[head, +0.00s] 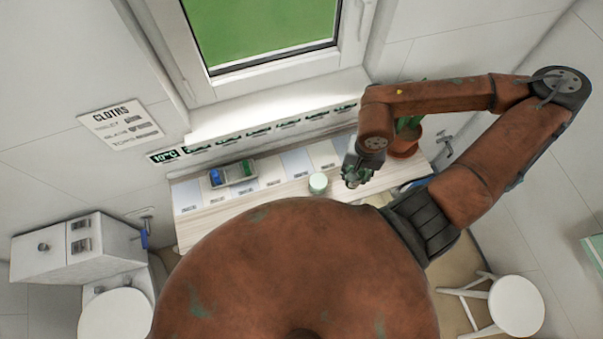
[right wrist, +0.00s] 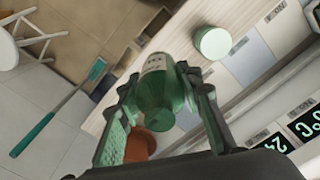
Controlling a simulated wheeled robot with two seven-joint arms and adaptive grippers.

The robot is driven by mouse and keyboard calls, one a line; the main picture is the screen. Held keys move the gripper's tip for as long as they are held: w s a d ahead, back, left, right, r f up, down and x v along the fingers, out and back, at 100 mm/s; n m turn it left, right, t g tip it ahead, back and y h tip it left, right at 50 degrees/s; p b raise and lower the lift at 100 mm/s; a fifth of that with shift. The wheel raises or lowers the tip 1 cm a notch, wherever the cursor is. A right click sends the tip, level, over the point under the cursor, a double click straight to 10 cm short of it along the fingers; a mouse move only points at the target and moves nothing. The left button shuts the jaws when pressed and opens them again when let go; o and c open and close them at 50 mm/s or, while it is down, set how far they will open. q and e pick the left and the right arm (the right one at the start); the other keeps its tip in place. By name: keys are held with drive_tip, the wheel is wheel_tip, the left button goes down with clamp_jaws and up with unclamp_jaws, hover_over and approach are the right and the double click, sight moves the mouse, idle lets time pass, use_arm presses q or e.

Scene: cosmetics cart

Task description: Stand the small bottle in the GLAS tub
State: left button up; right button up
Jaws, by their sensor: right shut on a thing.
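My right gripper (head: 355,174) is over the right part of the long pale counter (head: 245,208). It is shut on a small green bottle with a pale label (right wrist: 157,82), which shows between its fingers in the right wrist view. The bottle is hardly visible in the head view. A round pale mint tub (head: 318,183) stands on the counter just left of the gripper, apart from it; it also shows in the right wrist view (right wrist: 212,42). I cannot read GLAS on any tub. My left gripper is not in view.
A grey tray (head: 233,176) with blue and green contents stands at the counter's left. A potted plant in an orange pot (head: 405,143) stands at the right behind my arm. A white stool (head: 517,305) is on the floor. Pale label panels line the counter.

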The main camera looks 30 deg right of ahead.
drive_tip(key=shift+s+r, duration=0.1)
drive_tip(key=shift+s, duration=0.3)
drive_tip(key=w+f+p, duration=0.2)
drive_tip(key=w+f, duration=0.2)
drive_tip(key=w, duration=0.5)
approach(324, 168)
drive_tip(key=shift+s+f+p, duration=0.15)
drive_tip(key=shift+p, duration=0.25)
wheel_tip(324, 168, down, 3)
drive_tip(key=shift+p, duration=0.75)
drive_tip(key=shift+d+f, duration=0.1)
drive_tip(key=shift+f, duration=0.05)
drive_tip(key=shift+f, duration=0.1)
